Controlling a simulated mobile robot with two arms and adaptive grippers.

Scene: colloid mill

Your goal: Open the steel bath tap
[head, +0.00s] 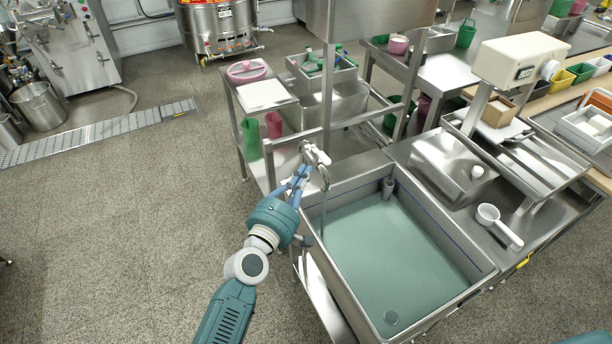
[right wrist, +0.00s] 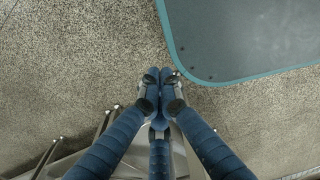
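The steel bath tap (head: 324,178) stands at the back left corner of a steel bath (head: 447,298) holding pale green water; its curved spout hangs over the bath. A thin pale line runs below the spout, and I cannot tell if it is running water. My left gripper (head: 307,160) is at the tap, its blue fingers reaching up beside the spout. Its tips overlap the tap's top, so the handle, any contact and the finger gap are unclear. My right gripper (right wrist: 150,88) points down over speckled floor, its fingertips together with nothing visible between them.
A steel rack with a pink lid (head: 247,71) and a white board (head: 263,94) stands behind the tap. A white ladle (head: 498,226) and a beige scale (head: 520,60) are right of the bath. Open floor (head: 130,220) lies to the left.

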